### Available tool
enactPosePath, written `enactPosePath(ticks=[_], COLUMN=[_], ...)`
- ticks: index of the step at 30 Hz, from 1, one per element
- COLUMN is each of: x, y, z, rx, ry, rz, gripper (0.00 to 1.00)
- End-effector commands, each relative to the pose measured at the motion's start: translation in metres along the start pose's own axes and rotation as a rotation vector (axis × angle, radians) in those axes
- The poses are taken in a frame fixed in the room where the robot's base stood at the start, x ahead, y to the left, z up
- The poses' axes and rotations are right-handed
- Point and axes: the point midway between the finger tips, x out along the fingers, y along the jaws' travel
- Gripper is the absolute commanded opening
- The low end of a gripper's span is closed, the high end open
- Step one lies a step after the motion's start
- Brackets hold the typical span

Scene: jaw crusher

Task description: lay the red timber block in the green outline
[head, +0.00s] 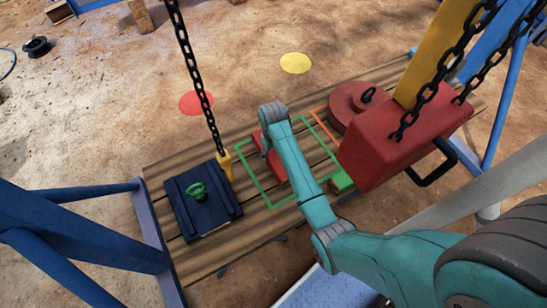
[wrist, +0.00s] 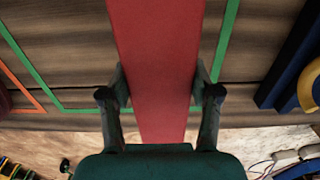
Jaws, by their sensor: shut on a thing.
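The red timber block shows in the head view (head: 259,142), partly hidden under my arm, within the green outline (head: 247,177) on the plank deck. In the wrist view the long red block (wrist: 158,45) runs from the top edge down between the fingers of my gripper (wrist: 160,85). The fingers press on its two long sides. The green outline (wrist: 227,40) shows on both sides of the block, and the block's near end covers part of its lower line. I cannot tell whether the block touches the planks. In the head view the fingers are hidden by my arm.
A dark blue box with a green valve (head: 202,212) sits left of the outline, by a yellow hook (head: 225,163) on a chain. A chained red block (head: 400,145) and a red round part (head: 350,100) are further right.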

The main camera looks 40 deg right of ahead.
Motion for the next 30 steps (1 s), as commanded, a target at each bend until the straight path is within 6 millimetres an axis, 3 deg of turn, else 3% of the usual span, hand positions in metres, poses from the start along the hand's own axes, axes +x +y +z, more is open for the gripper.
enactPosePath(ticks=[10, 21, 22, 25, 30], x=[0.035, 0.039, 0.040, 0.040, 0.040], y=[0.000, 0.000, 0.000, 0.000, 0.000], z=[0.000, 0.000, 0.000, 0.000, 0.000], rx=[0.001, 0.001, 0.001, 0.001, 0.001], ry=[0.000, 0.001, 0.001, 0.001, 0.000], rz=[0.000, 0.000, 0.000, 0.000, 0.000], gripper=[0.05, 0.05, 0.64, 0.87, 0.87])
